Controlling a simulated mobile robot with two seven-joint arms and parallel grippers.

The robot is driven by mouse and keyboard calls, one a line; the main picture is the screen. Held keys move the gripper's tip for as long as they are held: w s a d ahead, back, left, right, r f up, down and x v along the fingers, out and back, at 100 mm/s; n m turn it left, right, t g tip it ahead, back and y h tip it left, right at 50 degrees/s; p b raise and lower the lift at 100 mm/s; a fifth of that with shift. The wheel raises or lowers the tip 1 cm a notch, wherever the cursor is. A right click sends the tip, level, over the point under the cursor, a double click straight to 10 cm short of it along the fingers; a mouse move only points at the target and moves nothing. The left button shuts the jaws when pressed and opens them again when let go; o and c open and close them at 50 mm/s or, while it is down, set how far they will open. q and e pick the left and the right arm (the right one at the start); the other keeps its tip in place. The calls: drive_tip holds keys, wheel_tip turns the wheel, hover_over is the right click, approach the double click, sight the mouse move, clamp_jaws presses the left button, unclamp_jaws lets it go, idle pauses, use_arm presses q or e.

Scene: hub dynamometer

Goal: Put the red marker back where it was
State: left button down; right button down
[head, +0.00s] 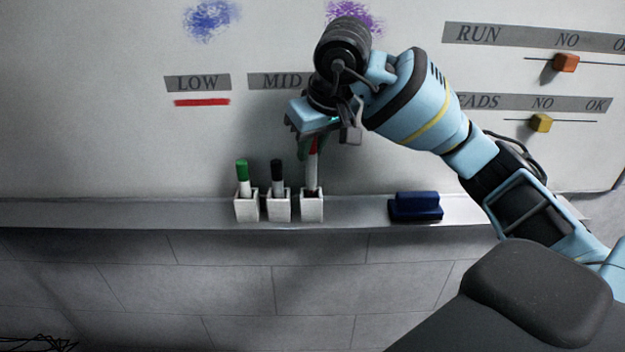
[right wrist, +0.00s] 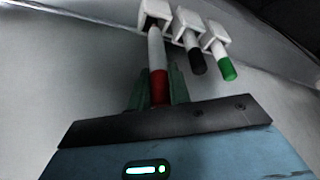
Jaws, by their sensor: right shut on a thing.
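The red marker (right wrist: 157,58) stands with its lower end in the rightmost white holder (head: 312,210) of the head view, its red cap up. My right gripper (head: 312,148) is above that holder, shut on the red-capped end of the marker. In the right wrist view the gripper's green fingers (right wrist: 157,88) lie on both sides of the red cap. How deep the marker sits in the holder is hard to tell. My left gripper is not in view.
A green marker (head: 242,172) and a black marker (head: 277,173) stand in the neighbouring holders on the ledge (head: 360,211). A blue eraser (head: 416,206) lies to the right. Above are a red line (head: 202,102) under LOW, and orange (head: 566,63) and yellow (head: 541,123) sliders.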

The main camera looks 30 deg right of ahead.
sight(315, 165)
drive_tip(key=shift+f, duration=2.8)
drive_tip(key=shift+f, duration=0.2)
drive_tip(key=c, duration=1.3)
unclamp_jaws()
drive_tip(key=shift+r, duration=0.15)
